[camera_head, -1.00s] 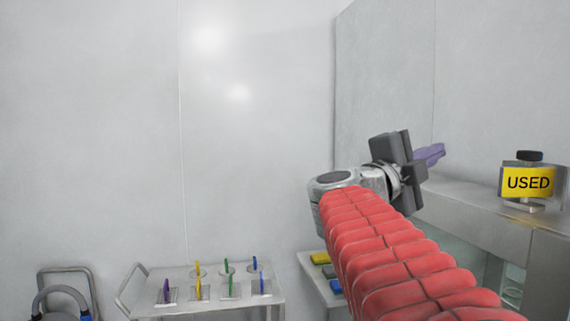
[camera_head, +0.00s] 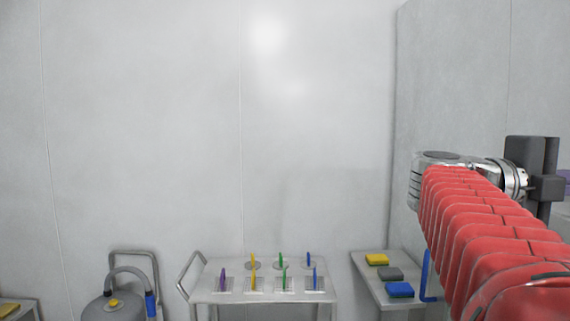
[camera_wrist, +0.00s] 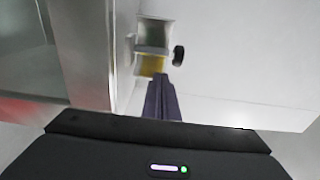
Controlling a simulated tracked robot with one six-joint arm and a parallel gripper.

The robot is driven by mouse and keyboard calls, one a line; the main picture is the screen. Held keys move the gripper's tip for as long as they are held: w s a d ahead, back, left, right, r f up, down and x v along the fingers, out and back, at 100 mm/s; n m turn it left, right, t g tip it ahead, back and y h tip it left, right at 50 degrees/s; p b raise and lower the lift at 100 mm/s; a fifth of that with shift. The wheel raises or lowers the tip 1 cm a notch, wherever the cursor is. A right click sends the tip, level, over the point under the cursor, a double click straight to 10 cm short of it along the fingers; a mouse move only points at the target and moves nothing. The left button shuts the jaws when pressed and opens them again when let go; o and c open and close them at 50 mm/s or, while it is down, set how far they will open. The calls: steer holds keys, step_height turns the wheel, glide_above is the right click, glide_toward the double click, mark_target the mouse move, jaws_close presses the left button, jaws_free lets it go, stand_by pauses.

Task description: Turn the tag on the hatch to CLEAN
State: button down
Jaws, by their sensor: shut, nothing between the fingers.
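The tag (camera_wrist: 152,66) shows in the wrist view, with a yellow face, grey sides and a dark round knob at its right. Its lettering cannot be read there, and it is out of the head view now. My gripper (camera_wrist: 162,88) has purple fingers, shut and empty, pointing toward the tag. The fingertips appear just below the yellow face; I cannot tell the gap in depth. In the head view, my gripper (camera_head: 565,176) is cut off by the right edge. A metal frame (camera_wrist: 85,50), perhaps of the hatch, stands at left in the wrist view.
A trolley (camera_head: 205,296) with several coloured upright tools stands at the lower middle of the head view. A side table (camera_head: 372,283) carries yellow, grey and blue blocks. A grey vacuum-like canister (camera_head: 112,308) is at lower left. A plain wall (camera_head: 320,130) fills the back.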

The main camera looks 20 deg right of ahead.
steer(key=shift+x, duration=4.5)
steer(key=shift+s, duration=0.15)
